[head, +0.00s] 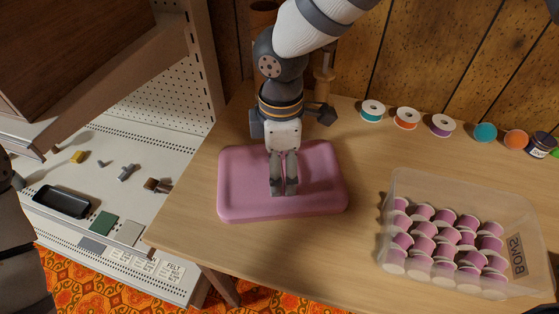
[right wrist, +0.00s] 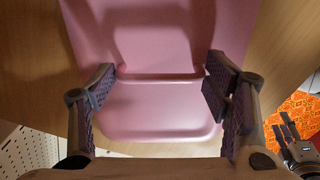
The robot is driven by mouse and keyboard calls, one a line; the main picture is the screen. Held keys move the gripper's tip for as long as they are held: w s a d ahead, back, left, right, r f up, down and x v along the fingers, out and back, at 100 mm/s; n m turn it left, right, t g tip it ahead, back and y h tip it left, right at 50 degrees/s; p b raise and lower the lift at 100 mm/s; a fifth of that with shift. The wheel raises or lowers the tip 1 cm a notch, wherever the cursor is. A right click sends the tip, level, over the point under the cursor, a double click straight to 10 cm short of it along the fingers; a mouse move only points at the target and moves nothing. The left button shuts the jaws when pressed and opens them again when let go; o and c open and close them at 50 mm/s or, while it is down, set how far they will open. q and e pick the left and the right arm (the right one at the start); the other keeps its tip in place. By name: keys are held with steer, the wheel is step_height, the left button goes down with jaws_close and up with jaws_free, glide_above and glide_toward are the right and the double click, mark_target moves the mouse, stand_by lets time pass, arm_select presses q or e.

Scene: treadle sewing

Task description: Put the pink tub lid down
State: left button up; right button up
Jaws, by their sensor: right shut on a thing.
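The pink tub lid (head: 315,190) is a rounded rectangle, level over the left part of the wooden table. It rests on the table or is very close above it; I cannot tell which. My right gripper (head: 283,190) points down at its middle and is shut on it. In the right wrist view the lid (right wrist: 160,115) shows between the two fingers (right wrist: 162,95), with a raised ridge across it. What looks like my left gripper (right wrist: 288,132) shows small at the right edge of that view; its jaw state is unclear.
A clear box (head: 402,185) of pink-and-white spools stands at the table's right. Several spools and small jars (head: 407,119) line the back by the wood panel wall. Bare table (head: 330,255) lies in front of the lid. A white shelf unit (head: 125,205) stands left.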

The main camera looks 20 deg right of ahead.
steer(key=shift+c, duration=0.2)
steer(key=o, duration=1.2)
steer(key=shift+r, duration=0.1)
step_height(320, 180, up, 12)
steer(key=shift+r+p, duration=0.1)
steer(key=shift+p, duration=0.4)
